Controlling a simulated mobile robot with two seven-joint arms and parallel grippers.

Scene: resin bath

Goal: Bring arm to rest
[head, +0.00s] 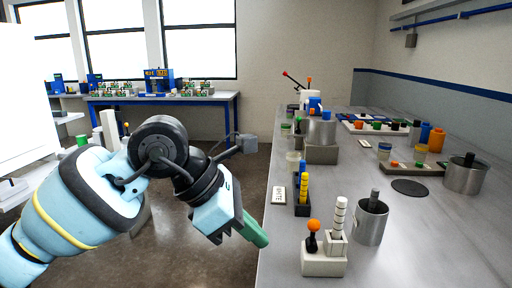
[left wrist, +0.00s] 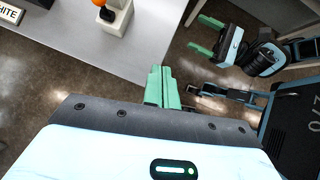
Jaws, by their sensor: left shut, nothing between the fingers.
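My left arm comes in from the left in the head view. Its gripper (head: 256,234) points down to the right, its green fingers beside the near left edge of the grey workbench (head: 440,225). In the left wrist view the left gripper's green fingers (left wrist: 161,86) lie together, shut and empty, over the floor by the bench edge. My right gripper (left wrist: 204,36) shows at the upper right of the left wrist view, its green fingers apart with nothing seen between them. It is not in the head view.
Close to the bench edge stand a white block with an orange-knobbed lever (head: 313,237), a metal cup (head: 371,222) and a dark rack with yellow pieces (head: 302,197). A blue-framed table (head: 165,100) stands at the back. Open floor (head: 190,262) lies left of the bench.

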